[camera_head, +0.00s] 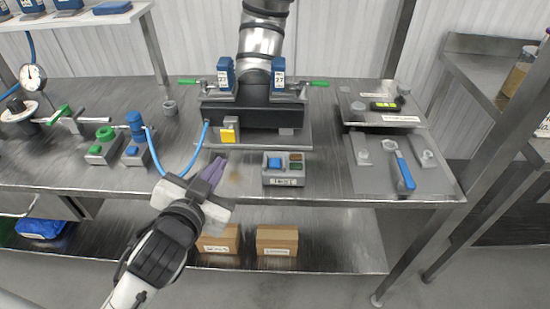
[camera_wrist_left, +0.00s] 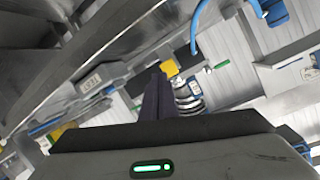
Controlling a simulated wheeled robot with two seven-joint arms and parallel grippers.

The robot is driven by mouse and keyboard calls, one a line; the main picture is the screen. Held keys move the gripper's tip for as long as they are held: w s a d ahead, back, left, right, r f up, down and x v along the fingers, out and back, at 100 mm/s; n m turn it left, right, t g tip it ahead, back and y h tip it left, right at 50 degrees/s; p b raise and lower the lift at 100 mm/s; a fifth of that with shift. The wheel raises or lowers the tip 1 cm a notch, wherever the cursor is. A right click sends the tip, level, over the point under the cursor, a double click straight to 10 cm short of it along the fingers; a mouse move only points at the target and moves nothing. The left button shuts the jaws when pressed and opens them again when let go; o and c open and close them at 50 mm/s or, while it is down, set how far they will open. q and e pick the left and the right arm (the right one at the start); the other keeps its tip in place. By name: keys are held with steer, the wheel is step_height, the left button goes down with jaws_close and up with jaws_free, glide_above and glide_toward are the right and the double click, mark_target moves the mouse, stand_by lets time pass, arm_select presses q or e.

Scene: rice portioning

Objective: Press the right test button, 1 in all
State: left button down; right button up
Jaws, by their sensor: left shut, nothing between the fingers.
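A small grey box (camera_head: 284,181) with a label sits near the front edge of the bench. On its top are a blue button (camera_head: 274,162) at left, and a brown and a green patch at right. My left gripper (camera_head: 218,166) is shut and empty, left of this box and apart from it, its purple fingers pointing up toward the black block. In the left wrist view, the shut fingers (camera_wrist_left: 158,88) show dark, and the labelled box (camera_wrist_left: 93,83) lies to their left. A yellow button (camera_head: 228,134) sits on the black block's base plate. My right gripper is out of view.
A black block (camera_head: 252,114) with two blue labelled valves stands behind, under a steel duct (camera_head: 262,40). Small units with a green ring (camera_head: 105,134) and a blue knob (camera_head: 135,120) stand left. A grey plate with a blue wrench (camera_head: 403,172) lies right. A blue hose curves near my gripper.

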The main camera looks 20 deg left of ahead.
arm_select(q)
steer(key=w+d+r+m+t+h, duration=0.2)
steer(key=d+r+m+t+h, duration=0.15)
steer(key=r, duration=0.75)
steer(key=w+d+r+m+t+h, duration=0.25)
steer(key=d+r+m+t, duration=0.2)
steer(key=r, duration=0.55)
steer(key=s+d+r+m+g+h, duration=0.2)
steer(key=d+m+g+h, duration=0.35)
steer(key=m+h, duration=0.35)
steer(key=s+d+r+m+g+h, duration=0.3)
steer(key=d+m+g+h, duration=0.3)
steer(key=m, duration=0.4)
steer(key=w+d+f+m+g+y, duration=0.1)
steer(key=w+f+m+g+y, duration=0.15)
steer(key=f, duration=0.35)
steer(key=w+f+m+g+y, duration=0.1)
steer(key=f+m+y, duration=0.25)
steer(key=f, duration=0.25)
steer(key=w+a+f+n+y, duration=0.1)
steer(key=w+a+f+y, duration=0.1)
steer(key=a+y, duration=0.2)
steer(key=w+a+f+n+y, duration=0.1)
steer(key=w+a+f+y, duration=0.1)
steer(key=a, duration=0.5)
steer(key=shift+w+a+y, duration=0.35)
steer(key=shift+w+y, duration=0.15)
steer(key=shift+y, duration=0.4)
